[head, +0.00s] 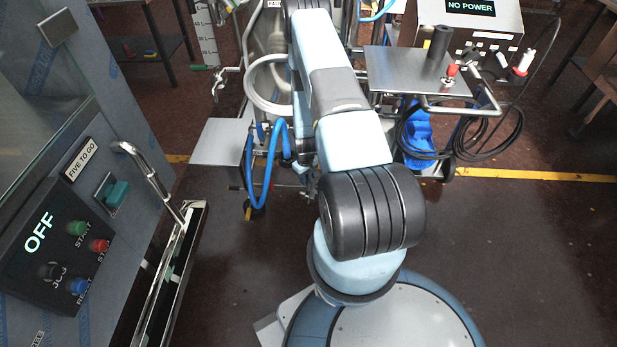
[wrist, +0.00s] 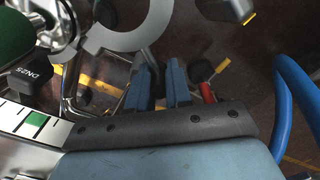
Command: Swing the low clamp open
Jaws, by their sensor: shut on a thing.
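In the wrist view, my gripper (wrist: 160,68) shows as two blue fingers with a narrow gap between them. My gripper is shut on what appears to be this clamp; the exact contact is too small and dark to make out.
A blue hose (wrist: 288,95) loops close on the right in the wrist view. The head view shows a steel side shelf (head: 218,142), a control panel (head: 45,250) reading OFF, and open floor (head: 530,250) at right.

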